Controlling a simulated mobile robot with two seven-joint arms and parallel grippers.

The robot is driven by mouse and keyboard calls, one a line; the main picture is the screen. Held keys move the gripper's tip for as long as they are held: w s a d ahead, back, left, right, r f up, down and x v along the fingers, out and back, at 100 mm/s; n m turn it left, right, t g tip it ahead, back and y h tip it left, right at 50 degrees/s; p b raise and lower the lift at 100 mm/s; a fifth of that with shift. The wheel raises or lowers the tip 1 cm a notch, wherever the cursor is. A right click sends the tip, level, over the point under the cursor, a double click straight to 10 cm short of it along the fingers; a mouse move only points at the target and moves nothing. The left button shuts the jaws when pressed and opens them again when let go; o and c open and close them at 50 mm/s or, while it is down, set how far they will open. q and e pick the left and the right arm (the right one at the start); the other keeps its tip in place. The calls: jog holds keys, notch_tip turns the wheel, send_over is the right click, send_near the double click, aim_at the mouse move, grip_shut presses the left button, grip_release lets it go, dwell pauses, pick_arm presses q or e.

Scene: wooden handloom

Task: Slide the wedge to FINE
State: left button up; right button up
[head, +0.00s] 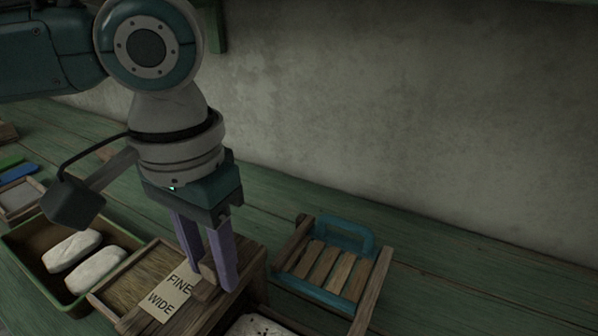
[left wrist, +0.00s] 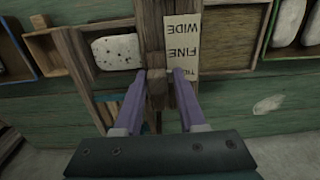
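The wedge, a small brown wooden block (left wrist: 157,88), sits on a wooden rail beside a pale label strip (left wrist: 182,40). The strip reads WIDE, FINE and a third word partly hidden by a finger. In the left wrist view the block is level with that third word, past FINE. In the head view the label (head: 168,298) shows FINE and WIDE, and the block (head: 207,288) is partly behind a finger. My left gripper (head: 212,275) points down with its purple fingers on either side of the block, a narrow gap showing at one side. My right gripper is not in view.
A green-rimmed tray (head: 22,262) with white bars stands left of the wooden box. A slatted wooden rack with a blue handle (head: 340,232) stands to the right. A speckled white block (left wrist: 117,52) lies in a neighbouring compartment. Green bench boards are bare at the right.

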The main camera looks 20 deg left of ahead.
aim_at(200, 292)
pick_arm(q)
jog(key=shift+d, duration=0.15)
jog(key=c, duration=0.4)
jog(key=shift+s+r+p, duration=0.25)
jog(key=shift+s+p, duration=0.85)
jog(key=shift+p, duration=0.15)
jog(key=shift+s+f, duration=0.1)
jog(key=shift+s, duration=0.1)
jog(key=shift+f, duration=0.1)
jog(key=o, duration=1)
jog(key=shift+c, duration=0.2)
notch_tip(200, 292, up, 7)
jog(key=p, duration=0.9)
